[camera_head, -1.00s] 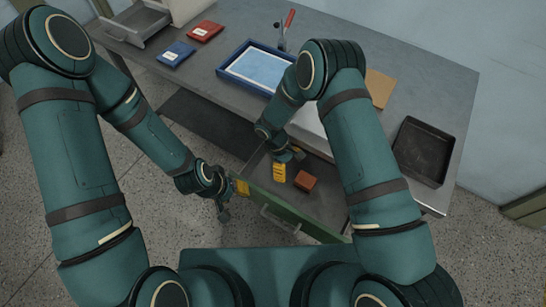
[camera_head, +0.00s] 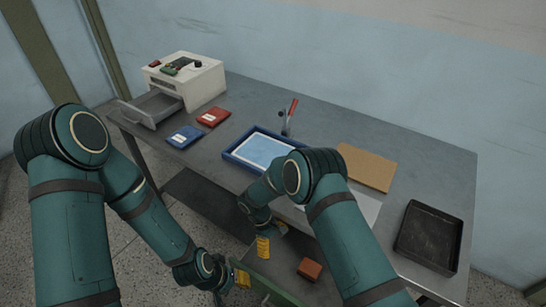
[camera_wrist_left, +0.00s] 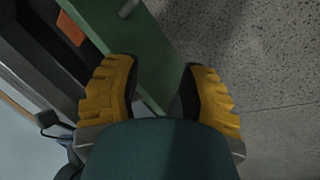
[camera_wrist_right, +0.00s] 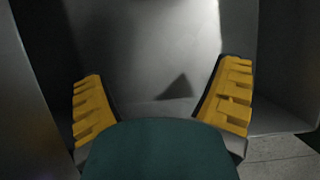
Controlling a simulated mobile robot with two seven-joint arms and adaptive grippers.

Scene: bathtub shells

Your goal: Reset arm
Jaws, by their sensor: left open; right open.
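My left gripper (camera_head: 236,281) is open at the left end of the green drawer front (camera_head: 268,286). In the left wrist view its yellow fingers (camera_wrist_left: 160,92) are spread, with the green drawer front showing between them; I cannot tell whether they touch it. My right gripper (camera_head: 266,243) is open and reaches down at the left part of the open drawer. In the right wrist view its fingers (camera_wrist_right: 160,90) are spread with only a bare grey surface between them. An orange-brown block (camera_head: 310,269) lies in the drawer, to the right of the right gripper.
The grey table (camera_head: 330,125) carries a blue-rimmed tray (camera_head: 228,154), a red-handled tool (camera_head: 289,117), a brown board (camera_head: 367,166), a black tray (camera_head: 428,237), red (camera_head: 213,117) and blue (camera_head: 184,137) packets, and a white machine (camera_head: 190,78) with an open drawer.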

